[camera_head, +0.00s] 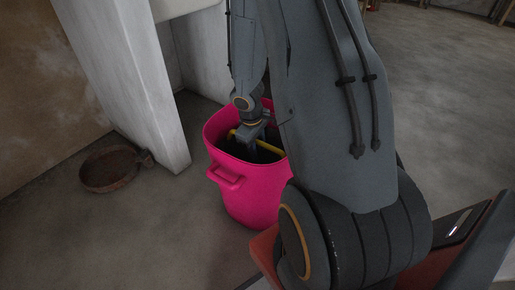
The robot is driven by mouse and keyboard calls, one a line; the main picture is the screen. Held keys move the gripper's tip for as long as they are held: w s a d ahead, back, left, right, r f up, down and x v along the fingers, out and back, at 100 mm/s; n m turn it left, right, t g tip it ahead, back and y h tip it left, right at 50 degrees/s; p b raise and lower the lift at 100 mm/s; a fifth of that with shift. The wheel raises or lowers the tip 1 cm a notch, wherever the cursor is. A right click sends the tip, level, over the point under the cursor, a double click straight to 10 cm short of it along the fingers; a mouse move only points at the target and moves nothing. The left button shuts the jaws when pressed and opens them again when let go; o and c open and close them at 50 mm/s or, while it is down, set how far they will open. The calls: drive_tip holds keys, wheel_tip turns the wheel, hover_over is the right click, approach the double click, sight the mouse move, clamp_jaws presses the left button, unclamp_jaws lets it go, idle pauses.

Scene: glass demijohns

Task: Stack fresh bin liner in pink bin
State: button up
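The pink bin (252,192) stands upright on the floor, with a handle on its near left side. My gripper (256,146) points down into the bin's mouth, inside the rim. A yellow strip (268,147) shows across the mouth beside my gripper. The inside below it is dark, and I cannot tell whether this is a black liner or shadow. My fingertips are mostly hidden, so I cannot see whether they hold anything. My arm covers the right part of the bin.
A rusty round pan (112,168) lies on the floor to the left, beside a white pillar (137,84). The grey floor at the upper right (440,100) is open.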

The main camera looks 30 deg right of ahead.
drive_tip(key=shift+r, duration=0.1)
wheel_tip(320, 180, up, 12)
drive_tip(key=a+p, duration=0.2)
drive_tip(key=p, duration=0.6)
drive_tip(key=s+a+r, duration=0.1)
drive_tip(key=a+r, duration=0.4)
drive_tip(key=a, duration=0.5)
drive_tip(key=s+a+r+n+y, duration=0.1)
drive_tip(key=s+a+r, duration=0.15)
drive_tip(key=a, duration=0.45)
drive_tip(key=s+a+r, duration=0.2)
drive_tip(key=s+a, duration=0.2)
drive_tip(key=a, duration=0.3)
drive_tip(key=s+a+r, duration=0.2)
drive_tip(key=s+a, duration=0.4)
drive_tip(key=s, duration=0.1)
drive_tip(key=s+a+r+n+y, duration=0.1)
drive_tip(key=s+a+r, duration=0.2)
drive_tip(key=s+a, duration=0.4)
drive_tip(key=shift+s+r+n+g+y, duration=0.3)
drive_tip(key=shift+s+r+g, duration=0.1)
drive_tip(key=shift+s, duration=0.4)
